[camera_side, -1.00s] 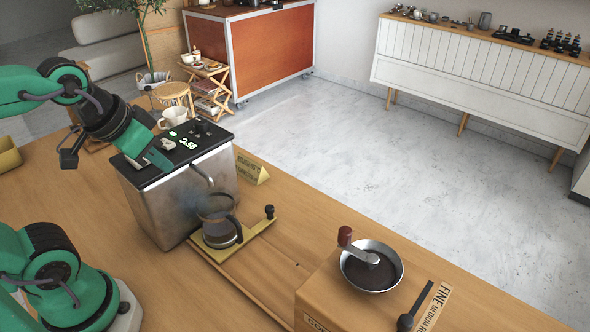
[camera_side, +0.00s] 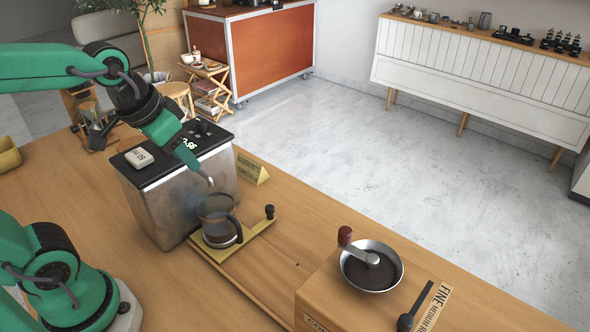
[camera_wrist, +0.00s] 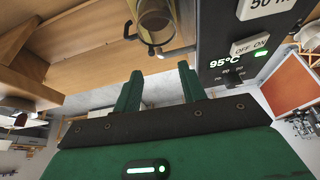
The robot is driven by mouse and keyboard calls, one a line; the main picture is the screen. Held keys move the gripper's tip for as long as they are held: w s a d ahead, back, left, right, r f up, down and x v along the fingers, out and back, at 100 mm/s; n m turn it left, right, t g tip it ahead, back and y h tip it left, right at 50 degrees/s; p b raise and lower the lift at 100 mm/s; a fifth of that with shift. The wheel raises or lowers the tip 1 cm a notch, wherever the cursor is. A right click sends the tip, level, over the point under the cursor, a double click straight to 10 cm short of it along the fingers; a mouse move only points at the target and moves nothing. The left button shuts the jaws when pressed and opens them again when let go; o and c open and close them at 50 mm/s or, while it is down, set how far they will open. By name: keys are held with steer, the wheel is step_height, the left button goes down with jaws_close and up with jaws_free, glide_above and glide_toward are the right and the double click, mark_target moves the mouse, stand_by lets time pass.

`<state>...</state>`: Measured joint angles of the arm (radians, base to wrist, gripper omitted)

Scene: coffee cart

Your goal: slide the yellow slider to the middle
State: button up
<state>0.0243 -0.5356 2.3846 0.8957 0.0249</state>
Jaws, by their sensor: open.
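The yellow slider (camera_side: 258,229) is a flat yellow plate on a wooden track (camera_side: 250,281) in front of the coffee machine. A black knob (camera_side: 269,211) stands at its far right end. A glass carafe with a dark handle (camera_side: 219,222) stands on or over the plate and hides part of it. My gripper (camera_side: 190,160) is above the machine's top, behind and left of the slider, and apart from it. In the wrist view its two green fingers (camera_wrist: 160,88) are spread with nothing between them. A glass vessel (camera_wrist: 154,20) shows beyond them.
The steel coffee machine (camera_side: 185,197) with a black top stands close under my gripper; its panel (camera_wrist: 230,70) reads 95°C in the wrist view. A metal spout juts toward the carafe. A wooden box (camera_side: 335,299) with a metal bowl (camera_side: 371,267) stands to the right. Open counter lies at front left.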

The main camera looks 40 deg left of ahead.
steer(key=w+d+f+m+g, duration=0.1)
steer(key=w+d+f+g, duration=0.1)
steer(key=w+f, duration=0.5)
steer(key=m+g, duration=0.1)
steer(key=g, duration=0.1)
glide_above(269, 207)
steer(key=f, duration=0.6)
steer(key=shift+s+a+f, duration=0.15)
steer(key=shift+s+f, duration=0.05)
steer(key=shift+s, duration=0.05)
steer(key=shift+w+f+g, duration=0.3)
steer(key=shift+f, duration=0.25)
steer(key=shift+f, duration=3.9)
jaws_close()
